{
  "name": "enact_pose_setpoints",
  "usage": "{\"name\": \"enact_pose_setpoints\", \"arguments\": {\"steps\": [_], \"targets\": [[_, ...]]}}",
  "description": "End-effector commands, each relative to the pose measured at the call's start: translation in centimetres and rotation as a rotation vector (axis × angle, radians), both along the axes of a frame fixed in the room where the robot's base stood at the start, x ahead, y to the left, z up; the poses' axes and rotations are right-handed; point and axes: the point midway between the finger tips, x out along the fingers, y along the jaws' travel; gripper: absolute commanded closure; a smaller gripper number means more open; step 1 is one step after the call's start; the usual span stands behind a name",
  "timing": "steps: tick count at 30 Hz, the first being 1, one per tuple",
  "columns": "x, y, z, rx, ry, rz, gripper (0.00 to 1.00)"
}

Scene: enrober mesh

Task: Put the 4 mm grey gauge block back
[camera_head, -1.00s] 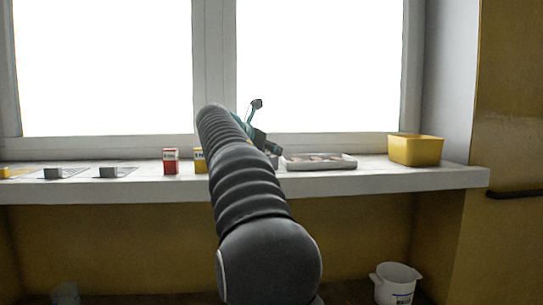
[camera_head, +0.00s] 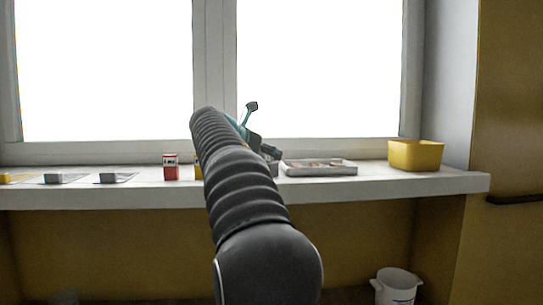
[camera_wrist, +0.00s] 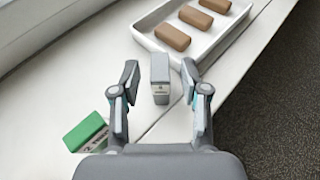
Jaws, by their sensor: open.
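A grey block (camera_wrist: 160,88) with a small dark label stands upright on the white sill in the wrist view. My gripper (camera_wrist: 159,70) is open, with one finger on each side of this block and a gap visible on both sides. The label is too small to read. In the head view my gripper (camera_head: 264,149) is over the sill, mostly behind my arm. Two more grey blocks, a left one (camera_head: 53,178) and a right one (camera_head: 108,178), lie on flat dark-edged mats at the left of the sill.
A white tray (camera_wrist: 222,47) with brown bars is just beyond the block. A green box (camera_wrist: 87,132) is by the left finger. A red box (camera_head: 170,168) and a partly hidden yellow box (camera_head: 198,168) stand left of my arm. A yellow bin (camera_head: 416,155) stands at right.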

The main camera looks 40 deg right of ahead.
Motion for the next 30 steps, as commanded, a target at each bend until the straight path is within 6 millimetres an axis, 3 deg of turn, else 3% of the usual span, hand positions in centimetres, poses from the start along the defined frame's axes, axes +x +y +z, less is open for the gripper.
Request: {"name": "enact_pose_setpoints", "arguments": {"steps": [9,15,30], "targets": [[-1.3,5.9,2.7,-0.001,0.0,0.003,0.55],[-1.9,8.2,3.6,0.0,0.0,0.002,0.55],[-2.6,9.5,3.3,0.027,-0.031,0.001,0.55]]}}
